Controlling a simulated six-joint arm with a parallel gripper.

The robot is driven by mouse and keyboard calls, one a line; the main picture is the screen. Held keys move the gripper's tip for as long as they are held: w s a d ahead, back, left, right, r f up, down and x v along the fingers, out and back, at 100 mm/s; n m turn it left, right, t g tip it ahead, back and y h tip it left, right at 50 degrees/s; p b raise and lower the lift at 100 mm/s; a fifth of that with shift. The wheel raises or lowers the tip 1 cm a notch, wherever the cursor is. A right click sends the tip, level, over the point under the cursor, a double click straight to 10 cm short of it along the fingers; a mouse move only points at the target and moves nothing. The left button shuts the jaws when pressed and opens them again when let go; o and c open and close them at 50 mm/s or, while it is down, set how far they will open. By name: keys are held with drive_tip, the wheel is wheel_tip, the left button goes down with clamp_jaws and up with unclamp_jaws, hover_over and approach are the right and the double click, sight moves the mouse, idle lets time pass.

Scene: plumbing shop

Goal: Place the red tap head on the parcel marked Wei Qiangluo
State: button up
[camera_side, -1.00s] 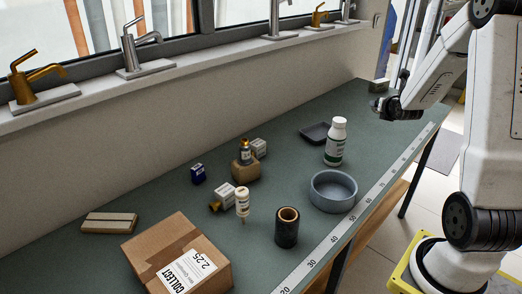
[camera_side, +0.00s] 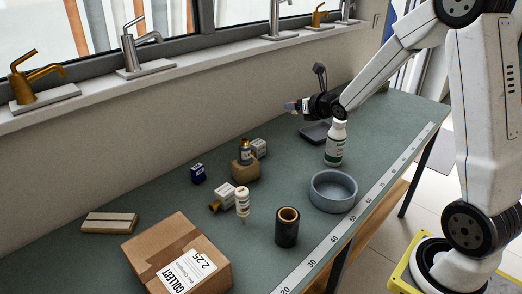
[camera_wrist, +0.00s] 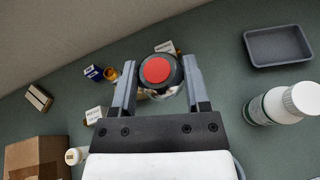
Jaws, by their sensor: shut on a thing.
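The red tap head (camera_wrist: 157,70) shows in the wrist view as a round red disc with a dark rim and a shiny part below. My gripper (camera_wrist: 157,78) is shut on it, with one finger on each side. In the side view my gripper (camera_side: 297,106) is raised above the back part of the bench, near the wall. The tap head is small and hard to make out there. The parcel (camera_side: 158,233) is a brown cardboard box at the front left, with a white label reading COLLECT 2.25 and a smaller name line. The parcel's corner shows at the lower left of the wrist view (camera_wrist: 28,152).
A white bottle (camera_side: 335,143), a dark tray (camera_side: 314,133), a blue-grey bowl (camera_side: 333,197) and a black pipe piece (camera_side: 287,232) stand on the bench. Several small boxes and fittings stand between my gripper and the parcel. A wooden block (camera_side: 110,222) lies behind the parcel.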

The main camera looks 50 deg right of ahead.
drive_tip(key=w+a+n+y, duration=0.3)
drive_tip(key=a+n+y, duration=0.1)
drive_tip(key=a, duration=0.9)
drive_tip(key=n+g+y, duration=0.6)
drive_tip(key=n+y, duration=0.3)
hover_over(176, 252)
drive_tip(key=shift+f, duration=2.7)
drive_tip(key=shift+f, duration=2.2)
drive_tip(key=shift+f, duration=1.8)
